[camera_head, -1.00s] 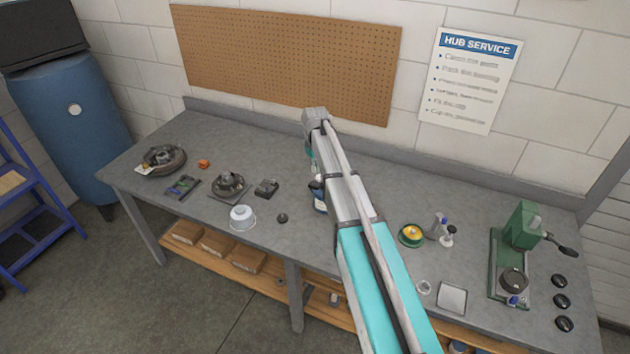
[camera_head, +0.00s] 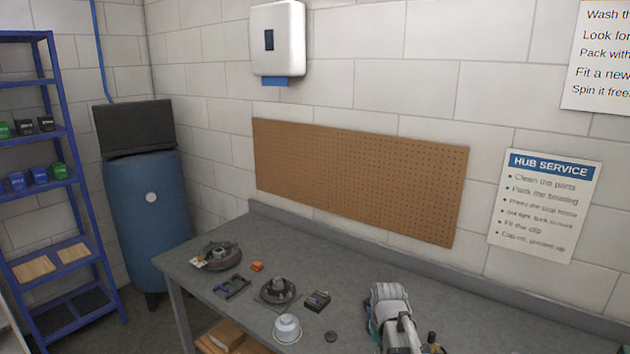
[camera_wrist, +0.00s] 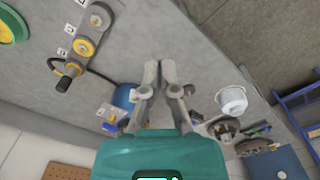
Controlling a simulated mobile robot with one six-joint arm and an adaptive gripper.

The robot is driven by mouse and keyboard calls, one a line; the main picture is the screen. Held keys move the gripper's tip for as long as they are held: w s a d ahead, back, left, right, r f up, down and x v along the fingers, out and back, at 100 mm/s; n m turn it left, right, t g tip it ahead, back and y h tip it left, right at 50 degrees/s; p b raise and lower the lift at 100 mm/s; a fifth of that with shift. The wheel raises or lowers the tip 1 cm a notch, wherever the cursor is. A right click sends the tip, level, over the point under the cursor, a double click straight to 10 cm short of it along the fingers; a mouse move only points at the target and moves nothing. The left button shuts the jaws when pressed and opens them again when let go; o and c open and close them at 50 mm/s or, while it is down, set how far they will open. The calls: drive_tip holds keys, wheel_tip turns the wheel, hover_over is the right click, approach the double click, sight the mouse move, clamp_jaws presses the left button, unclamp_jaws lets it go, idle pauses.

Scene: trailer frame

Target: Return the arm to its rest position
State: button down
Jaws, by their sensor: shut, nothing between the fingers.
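My gripper (camera_wrist: 159,70) shows in the wrist view with its grey fingers drawn together and nothing between them. It is over the grey workbench, clear of the white tub (camera_wrist: 232,100) to its right. A blue object (camera_wrist: 125,96), partly hidden, shows behind the left finger. In the head view, a grey section of my arm (camera_head: 391,310) shows at the bottom edge, right of the white tub (camera_head: 287,328). My gripper cannot be made out in that view.
The workbench (camera_head: 440,275) holds a hub on a plate (camera_head: 277,290), a disc-shaped part (camera_head: 217,255) and a small dark box (camera_head: 317,301). A pegboard (camera_head: 360,180) is on the wall behind. A blue tank (camera_head: 150,215) and a blue shelf rack (camera_head: 70,215) stand at left.

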drive_tip(key=s+f+m+b, duration=0.1)
drive_tip(key=s+f+b, duration=0.1)
drive_tip(key=s, duration=0.7)
drive_tip(key=shift+a+f+m, duration=0.2)
drive_tip(key=shift+f+m, duration=0.1)
drive_tip(key=shift+f, duration=0.35)
drive_tip(key=c, duration=1.4)
unclamp_jaws()
drive_tip(key=shift+s, duration=0.1)
